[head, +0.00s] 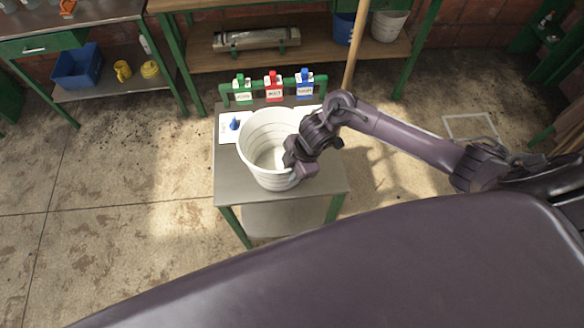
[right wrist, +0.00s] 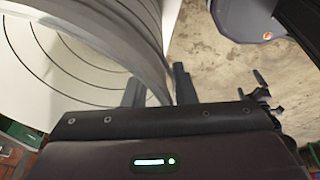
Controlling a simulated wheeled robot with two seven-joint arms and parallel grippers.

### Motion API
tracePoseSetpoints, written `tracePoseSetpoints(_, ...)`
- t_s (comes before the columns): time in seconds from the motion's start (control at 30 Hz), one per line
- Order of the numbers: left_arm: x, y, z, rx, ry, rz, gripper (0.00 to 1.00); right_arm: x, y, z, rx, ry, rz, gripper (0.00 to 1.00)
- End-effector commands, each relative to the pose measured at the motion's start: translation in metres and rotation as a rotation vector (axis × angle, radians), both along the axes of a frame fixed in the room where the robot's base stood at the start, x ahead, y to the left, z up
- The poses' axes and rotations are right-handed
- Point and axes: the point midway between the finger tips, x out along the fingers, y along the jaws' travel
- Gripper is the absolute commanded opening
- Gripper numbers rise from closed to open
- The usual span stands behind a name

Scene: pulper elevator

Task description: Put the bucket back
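The white ribbed bucket (head: 262,127) is at the small steel-topped table (head: 228,185), open end up and seen from above. I cannot tell whether its base touches the tabletop. My right gripper (head: 294,160) is at the bucket's right rim. In the right wrist view the bucket wall (right wrist: 130,40) runs between the two fingers of the gripper (right wrist: 160,90), one inside and one outside, and fills the gap. The gripper looks shut on it. A pale outlined square (head: 470,126) is marked on the floor to the right. My left gripper is out of view.
A green rack (head: 262,84) with green, red and blue labelled items lines the table's back edge. A white card with a blue knob (head: 234,124) is left of the bucket. A wooden pole (head: 355,48) stands behind. Shelves line the wall; floor on both sides is open.

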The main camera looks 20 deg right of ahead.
Motion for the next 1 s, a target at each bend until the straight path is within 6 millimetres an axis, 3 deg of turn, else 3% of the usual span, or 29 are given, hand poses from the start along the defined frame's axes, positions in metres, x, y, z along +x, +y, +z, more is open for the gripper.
tracePoseSetpoints(0.17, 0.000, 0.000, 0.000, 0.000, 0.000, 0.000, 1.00, 0.000, -0.003, 0.009, 0.001, -0.002, 0.001, 0.24)
tracePoseSetpoints(0.7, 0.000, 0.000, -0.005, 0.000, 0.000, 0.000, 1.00, -0.010, -0.030, 0.104, 0.000, -0.003, 0.000, 0.24)
tracePoseSetpoints(1.0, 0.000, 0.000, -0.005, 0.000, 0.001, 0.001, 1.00, -0.013, -0.033, 0.115, 0.000, 0.001, -0.001, 0.24)
